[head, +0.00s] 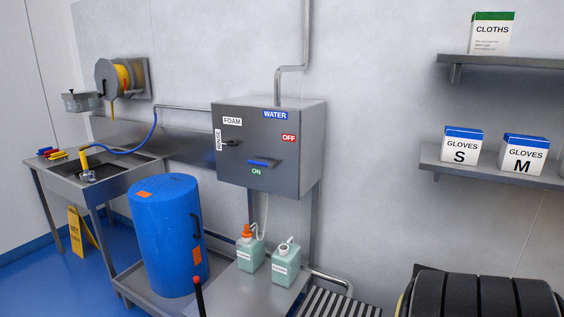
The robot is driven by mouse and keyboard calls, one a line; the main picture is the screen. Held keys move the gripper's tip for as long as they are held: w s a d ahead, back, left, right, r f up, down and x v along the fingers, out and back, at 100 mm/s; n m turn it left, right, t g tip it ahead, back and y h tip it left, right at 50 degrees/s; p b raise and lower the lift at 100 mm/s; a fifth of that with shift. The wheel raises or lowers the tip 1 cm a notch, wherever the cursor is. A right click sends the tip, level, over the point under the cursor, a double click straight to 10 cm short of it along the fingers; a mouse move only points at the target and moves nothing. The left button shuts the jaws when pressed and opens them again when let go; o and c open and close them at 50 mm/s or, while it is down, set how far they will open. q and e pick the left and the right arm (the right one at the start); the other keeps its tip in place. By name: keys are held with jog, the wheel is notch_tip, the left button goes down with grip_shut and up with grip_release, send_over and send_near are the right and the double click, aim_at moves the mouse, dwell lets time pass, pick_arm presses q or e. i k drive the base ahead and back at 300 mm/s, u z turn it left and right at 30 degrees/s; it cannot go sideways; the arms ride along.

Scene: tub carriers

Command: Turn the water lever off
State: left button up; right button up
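The grey control box (225,175) is fixed to the wall in the middle of the head view. The blue water lever (262,162) is on its front, below the WATER label (275,115). The lever lies roughly level, just above the green ON label (256,172). The red OFF label (289,138) is higher and to the right of it. The exact angle of the lever is hard to tell at this size. Neither of my grippers is in view, and nothing touches the lever.
A black selector (231,143) sits left of the lever by FOAM and RINSE labels. A tall blue drum (165,235) stands in front to the left. Two pale green jugs (250,254) stand below the box. Shelves (500,172) with glove boxes are at right.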

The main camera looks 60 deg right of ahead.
aim_at(270, 166)
jog(key=z, duration=0.9)
jog(key=i, duration=0.45)
jog(key=z, duration=0.9)
